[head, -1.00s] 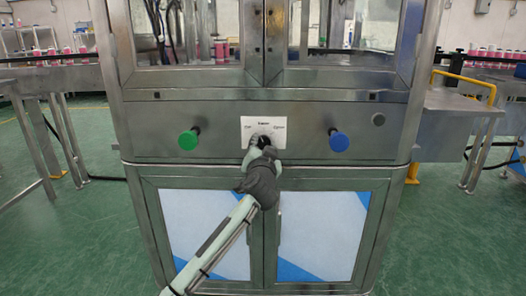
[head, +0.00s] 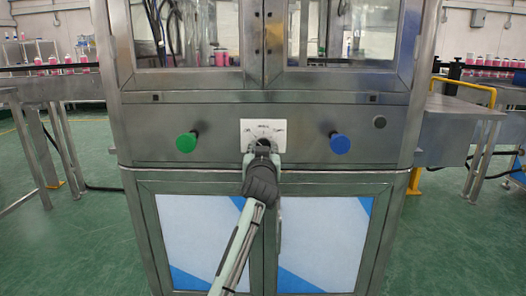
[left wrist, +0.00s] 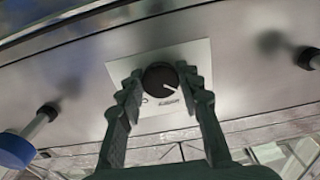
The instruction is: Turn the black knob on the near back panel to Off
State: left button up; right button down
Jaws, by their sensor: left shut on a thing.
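The black knob (left wrist: 160,77) sits on a white label plate (left wrist: 195,56) in the middle of the steel panel. In the left wrist view a white mark on the knob points to the lower right. My left gripper (left wrist: 159,80) has one finger on each side of the knob and is shut on it. In the head view the gripper (head: 262,148) covers most of the knob and the lower part of the plate (head: 250,127). The small print on the plate is too blurred to read. My right gripper is not in view.
A green button (head: 187,142) stands out left of the plate and a blue button (head: 340,142) right of it. Cabinet doors (head: 325,235) lie below and glazed doors (head: 345,40) above. Conveyors with pink bottles (head: 490,63) flank the machine.

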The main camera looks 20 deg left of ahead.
aim_at(263, 109)
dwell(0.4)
pick_arm(q)
jog(key=o, duration=1.2)
jog(key=shift+c, duration=0.2)
notch_tip(263, 109, up, 10)
